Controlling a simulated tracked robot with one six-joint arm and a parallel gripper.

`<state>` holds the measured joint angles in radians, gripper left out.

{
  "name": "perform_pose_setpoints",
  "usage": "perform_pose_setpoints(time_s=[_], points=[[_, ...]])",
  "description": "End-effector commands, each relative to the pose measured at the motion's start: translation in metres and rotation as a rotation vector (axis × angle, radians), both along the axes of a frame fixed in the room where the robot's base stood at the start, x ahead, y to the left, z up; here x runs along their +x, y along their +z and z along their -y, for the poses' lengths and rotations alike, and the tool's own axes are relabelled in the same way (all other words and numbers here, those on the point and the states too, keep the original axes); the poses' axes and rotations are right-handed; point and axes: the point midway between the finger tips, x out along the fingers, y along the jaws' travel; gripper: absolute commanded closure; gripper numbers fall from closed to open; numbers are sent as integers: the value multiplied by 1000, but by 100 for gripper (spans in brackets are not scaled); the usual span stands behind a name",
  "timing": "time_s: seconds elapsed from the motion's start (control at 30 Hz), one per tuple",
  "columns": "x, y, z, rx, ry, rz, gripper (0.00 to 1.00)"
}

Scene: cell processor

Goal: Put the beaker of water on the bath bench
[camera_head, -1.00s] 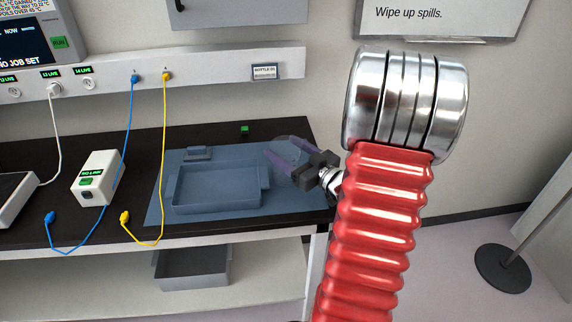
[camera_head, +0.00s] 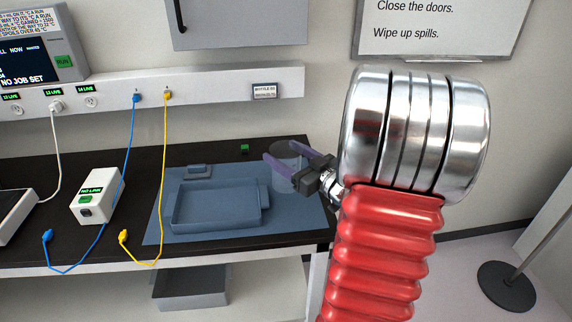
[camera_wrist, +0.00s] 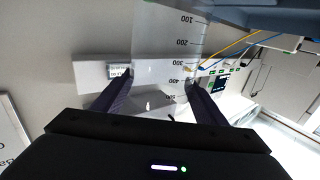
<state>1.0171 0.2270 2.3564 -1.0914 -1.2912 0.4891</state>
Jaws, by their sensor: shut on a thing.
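My gripper (camera_head: 279,157) has purple fingers and is shut on the clear beaker (camera_head: 287,178), which looks upright. The beaker shows over the right back part of the blue mat (camera_head: 300,213) on the black bath bench (camera_head: 222,151). I cannot tell whether its base touches the mat. In the wrist view the beaker (camera_wrist: 168,45), marked with a scale from 100 to 500, is between the two fingers (camera_wrist: 158,84). The water level is hard to make out.
A blue-grey tray (camera_head: 215,223) lies on the mat left of the beaker, with a small grey block (camera_head: 197,172) behind it. A white box (camera_head: 97,195), a blue cable (camera_head: 127,160) and a yellow cable (camera_head: 163,170) are further left. A wall rail (camera_head: 210,87) runs behind.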

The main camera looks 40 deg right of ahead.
Motion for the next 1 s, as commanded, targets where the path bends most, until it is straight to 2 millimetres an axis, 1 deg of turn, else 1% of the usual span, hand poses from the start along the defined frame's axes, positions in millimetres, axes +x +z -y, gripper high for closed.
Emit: perform_pose_setpoints(time_s=[0.03, 0.2, 0.3, 0.4, 0.5, 1.0], points=[[0, 10, 0, -5, 0, 2, 75], [0, 34, 0, -3, 0, 2, 75], [0, 44, 0, -3, 1, 1, 75], [0, 50, 0, -2, 1, 0, 75], [0, 53, 0, -1, 1, 0, 75], [0, 52, 0, 0, 1, 0, 75]])
